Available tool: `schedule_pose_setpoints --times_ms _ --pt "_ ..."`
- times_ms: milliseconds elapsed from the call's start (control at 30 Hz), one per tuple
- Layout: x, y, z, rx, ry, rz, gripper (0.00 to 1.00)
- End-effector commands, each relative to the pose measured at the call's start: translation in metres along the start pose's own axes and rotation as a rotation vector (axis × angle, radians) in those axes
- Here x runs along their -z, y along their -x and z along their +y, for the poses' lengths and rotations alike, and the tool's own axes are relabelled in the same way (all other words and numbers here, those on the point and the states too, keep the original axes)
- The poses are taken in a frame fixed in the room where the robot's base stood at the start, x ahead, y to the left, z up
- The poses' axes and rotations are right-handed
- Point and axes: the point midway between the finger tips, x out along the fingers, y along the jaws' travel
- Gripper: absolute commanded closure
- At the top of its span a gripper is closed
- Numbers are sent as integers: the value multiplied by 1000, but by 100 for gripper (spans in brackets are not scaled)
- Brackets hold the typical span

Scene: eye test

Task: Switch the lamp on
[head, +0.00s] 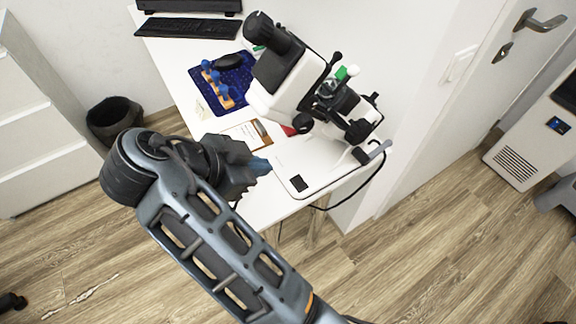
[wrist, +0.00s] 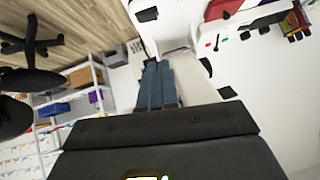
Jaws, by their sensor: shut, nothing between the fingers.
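A black and white microscope (head: 285,80) stands on the white desk, its flat white base (head: 325,172) toward the desk's near end. A small black square (head: 298,183) is on the base, and a grey and black part (head: 372,151) is at its right edge. I cannot make out a separate lamp or tell which part is a switch. My gripper (head: 264,166) is shut and empty, just left of the base in the head view; contact cannot be told. In the wrist view its blue-grey fingers (wrist: 158,86) lie together, pointing at a white surface.
On the desk (head: 178,62) are a keyboard (head: 187,27), a dark blue mat (head: 207,97) with blue pieces, and a card (head: 246,136). A black bin (head: 115,119) and white drawers (head: 38,120) stand left. A door handle (head: 540,20) is right. A black cable hangs off the desk.

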Motion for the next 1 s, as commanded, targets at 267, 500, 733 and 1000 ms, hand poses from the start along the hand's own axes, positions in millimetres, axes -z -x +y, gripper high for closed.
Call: schedule_pose_setpoints --times_ms 267,500,733,1000 --pt "0 -2 0 0 2 0 100" --pt "2 -31 1 -4 3 1 100" --pt "1 -76 1 -3 4 0 100" --pt "-15 -116 0 0 6 0 100"
